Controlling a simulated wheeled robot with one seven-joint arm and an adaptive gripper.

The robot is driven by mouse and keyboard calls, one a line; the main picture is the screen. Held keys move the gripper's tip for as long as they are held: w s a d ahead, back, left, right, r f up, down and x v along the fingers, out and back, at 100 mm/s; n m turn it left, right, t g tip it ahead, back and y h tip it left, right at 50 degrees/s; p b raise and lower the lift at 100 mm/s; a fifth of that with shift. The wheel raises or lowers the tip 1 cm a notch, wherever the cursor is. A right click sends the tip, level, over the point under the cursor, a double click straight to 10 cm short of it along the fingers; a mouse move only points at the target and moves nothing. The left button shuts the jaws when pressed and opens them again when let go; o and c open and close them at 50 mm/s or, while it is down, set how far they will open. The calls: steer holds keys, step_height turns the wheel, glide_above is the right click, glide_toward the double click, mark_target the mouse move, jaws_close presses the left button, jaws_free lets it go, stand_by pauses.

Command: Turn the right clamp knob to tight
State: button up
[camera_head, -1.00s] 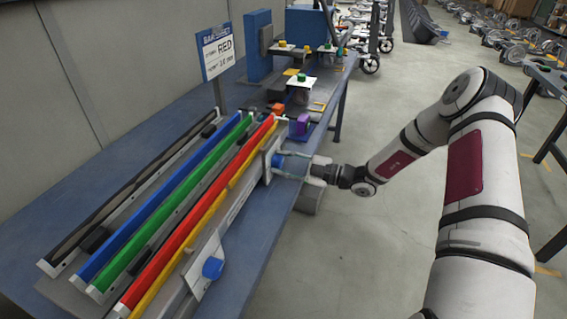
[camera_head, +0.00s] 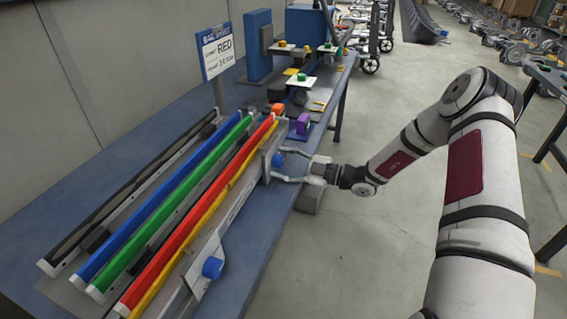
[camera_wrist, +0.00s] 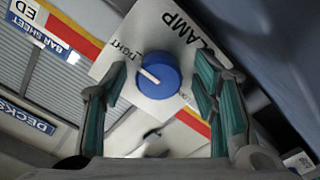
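The right clamp knob (camera_wrist: 158,75) is blue with a white pointer line, on a white plate (camera_wrist: 168,30) lettered CLAMP. The line points up-left in the wrist view, toward a word at the plate's edge that reads like TIGHT. My gripper (camera_wrist: 160,82) is open, with one finger on each side of the knob and a visible gap on both sides. In the head view the knob (camera_head: 278,160) sits at the far end of the rail and my gripper (camera_head: 284,165) faces it from the right. A second blue knob (camera_head: 212,267) is on the near plate.
Red (camera_head: 200,215), green (camera_head: 170,200) and blue (camera_head: 150,205) bars lie on the blue bench (camera_head: 252,250) left of the rail. Open floor (camera_head: 340,240) lies right of the bench.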

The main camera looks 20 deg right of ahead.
steer(key=v, duration=1.2)
stand_by(0.4)
steer(key=s+a+r+n+g+h+p, duration=0.1)
steer(key=s+a+r+n+g+h, duration=0.1)
steer(key=s+a+r+n+g, duration=0.5)
steer(key=s+a+r+n+h+p, duration=0.15)
steer(key=s+r+n, duration=0.25)
steer(key=n, duration=0.8)
steer(key=s+a+r+n+g+h, duration=0.35)
steer(key=s+r+n, duration=0.2)
steer(key=n, duration=0.35)
steer(key=s+d+r+n+t+h+p, duration=0.1)
steer(key=s+r+n+t+h, duration=0.1)
steer(key=s+r+n, duration=0.4)
steer(key=s+d+r+n+t+h+p, duration=0.1)
steer(key=s+r+n+h, duration=0.4)
steer(key=s+n, duration=0.7)
steer(key=r+n+t, duration=0.1)
steer(key=n, duration=0.6)
steer(key=shift+d+h, duration=0.3)
steer(key=shift+d, duration=0.05)
